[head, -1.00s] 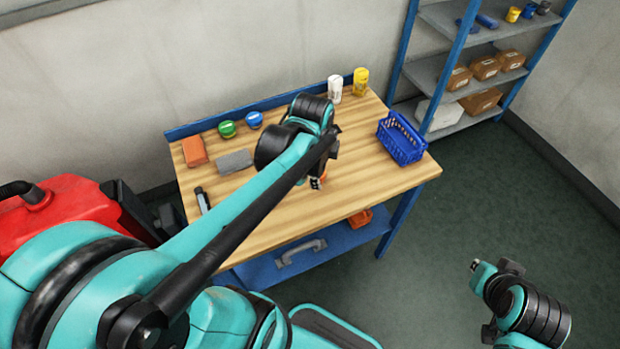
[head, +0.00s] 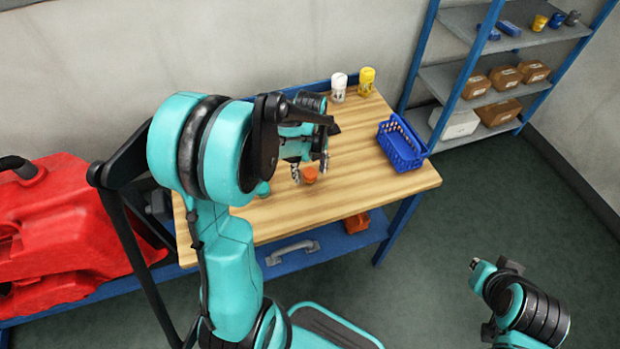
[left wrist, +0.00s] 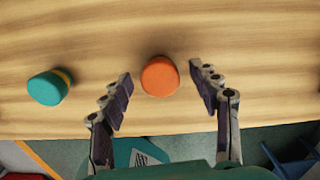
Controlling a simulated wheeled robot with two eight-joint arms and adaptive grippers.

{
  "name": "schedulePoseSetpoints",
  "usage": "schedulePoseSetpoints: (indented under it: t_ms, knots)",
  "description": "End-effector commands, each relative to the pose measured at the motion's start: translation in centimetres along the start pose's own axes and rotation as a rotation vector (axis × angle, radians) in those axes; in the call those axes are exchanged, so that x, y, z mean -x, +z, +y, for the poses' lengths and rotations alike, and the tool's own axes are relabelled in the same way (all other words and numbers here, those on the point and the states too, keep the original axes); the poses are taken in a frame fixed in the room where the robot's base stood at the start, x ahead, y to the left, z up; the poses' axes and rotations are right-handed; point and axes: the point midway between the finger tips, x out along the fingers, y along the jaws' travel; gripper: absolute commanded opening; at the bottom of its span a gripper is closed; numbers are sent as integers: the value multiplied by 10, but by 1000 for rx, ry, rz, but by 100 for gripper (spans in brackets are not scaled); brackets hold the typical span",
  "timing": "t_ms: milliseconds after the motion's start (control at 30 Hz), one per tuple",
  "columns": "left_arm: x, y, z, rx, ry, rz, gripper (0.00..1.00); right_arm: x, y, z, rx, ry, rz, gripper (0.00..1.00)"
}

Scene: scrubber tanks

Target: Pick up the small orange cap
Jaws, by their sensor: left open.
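The small orange cap (head: 310,175) stands on the wooden workbench (head: 385,188), near its front edge. In the left wrist view the cap (left wrist: 160,76) lies centred just beyond and between the fingertips. My left gripper (head: 308,172) is open around the line to the cap; it also shows in the left wrist view (left wrist: 160,88). No contact with the cap shows. My right arm is at the lower right of the head view, but its fingers cannot be made out.
A teal cap (left wrist: 48,88) stands left of the orange one in the wrist view. A blue basket (head: 402,143), a white bottle (head: 338,88) and a yellow bottle (head: 366,82) stand on the bench. A red machine (head: 62,225) is at left, a shelf rack (head: 480,75) at right.

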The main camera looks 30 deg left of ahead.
Motion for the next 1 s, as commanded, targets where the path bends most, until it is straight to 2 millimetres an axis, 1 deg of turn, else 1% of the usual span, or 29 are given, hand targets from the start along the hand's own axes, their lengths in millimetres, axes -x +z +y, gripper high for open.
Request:
schedulePoseSetpoints:
  t_ms: [33, 100, 300, 333, 367, 400, 467, 500, 833, 1000]
  knots:
    - [-10, 0, 0, 0, 0, 0, 61, -5, 4, 0, 0, 0, 0, 0]
    - [-15, 0, 0, 0, 0, 0, 61, -6, 4, 0, 0, 0, 0, 0]
    - [-14, 0, 0, 0, 0, 0, 61, -5, 3, 0, 0, 0, 0, 0]
    - [-14, 0, 0, 0, 0, 0, 56, -5, 3, 0, 0, 0, 0, 0]
    - [-14, 0, 0, 0, 0, 0, 48, -5, 3, 0, 0, 0, 0, 0]
    - [-14, 0, 0, 0, 0, 0, 38, -5, 3, 0, 0, 0, 0, 0]
    - [-14, 0, 0, 0, 0, 0, 22, -5, 3, 0, 0, 0, 0, 0]
    - [-14, 0, 0, 0, 0, 0, 16, -5, 3, 0, 0, 0, 0, 0]
    - [-13, 0, 0, 1, -1, 0, 16, -4, 3, 0, 0, 0, 0, 0]
    - [-2, 0, 0, 1, 0, 0, 16, 0, 0, 0, 0, 0, 0, 0]
